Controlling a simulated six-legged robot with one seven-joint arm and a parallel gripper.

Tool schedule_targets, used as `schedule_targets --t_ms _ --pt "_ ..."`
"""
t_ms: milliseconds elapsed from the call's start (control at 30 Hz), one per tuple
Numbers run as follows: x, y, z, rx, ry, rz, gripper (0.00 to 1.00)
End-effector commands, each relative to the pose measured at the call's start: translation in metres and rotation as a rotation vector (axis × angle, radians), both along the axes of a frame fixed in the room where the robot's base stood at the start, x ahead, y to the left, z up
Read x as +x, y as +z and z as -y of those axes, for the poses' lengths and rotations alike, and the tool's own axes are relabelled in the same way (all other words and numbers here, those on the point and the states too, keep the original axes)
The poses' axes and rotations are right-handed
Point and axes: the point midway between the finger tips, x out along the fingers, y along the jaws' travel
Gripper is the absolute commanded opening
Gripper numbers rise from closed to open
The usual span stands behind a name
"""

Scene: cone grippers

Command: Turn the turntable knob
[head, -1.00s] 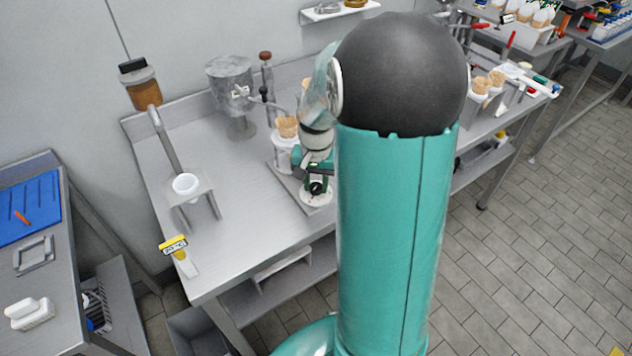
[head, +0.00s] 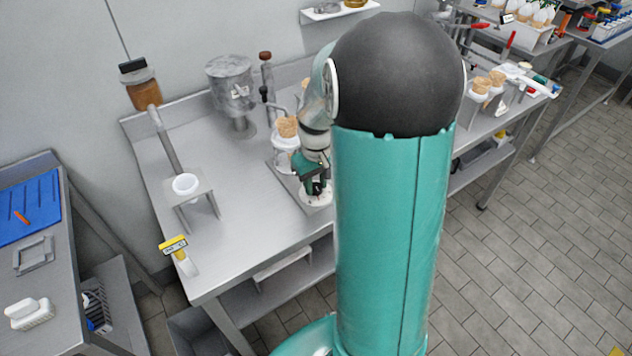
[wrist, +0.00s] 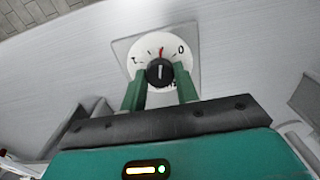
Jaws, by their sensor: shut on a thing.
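The turntable knob (wrist: 159,72) is small, round and black with a pale pointer line. It sits in the middle of a white dial (wrist: 174,46) with black marks, a red mark and a "0". In the wrist view my gripper (wrist: 160,80) has its two green fingers on either side of the knob, shut on it. In the head view my gripper (head: 316,186) is at the dial (head: 318,201), on a grey plate near the front of the steel table. My arm hides the area to the right of the dial.
Behind the gripper stands a clear holder with a wafer cone (head: 287,127). A metal hopper (head: 231,82) stands at the back. The table between is clear.

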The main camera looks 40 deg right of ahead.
Motion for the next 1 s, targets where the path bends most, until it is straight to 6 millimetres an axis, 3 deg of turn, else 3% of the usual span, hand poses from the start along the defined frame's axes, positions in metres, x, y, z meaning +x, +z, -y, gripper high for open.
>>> schedule_targets --t_ms 1000 --pt "0.0015 0.0014 0.0002 -0.003 0.965 0.003 0.08"
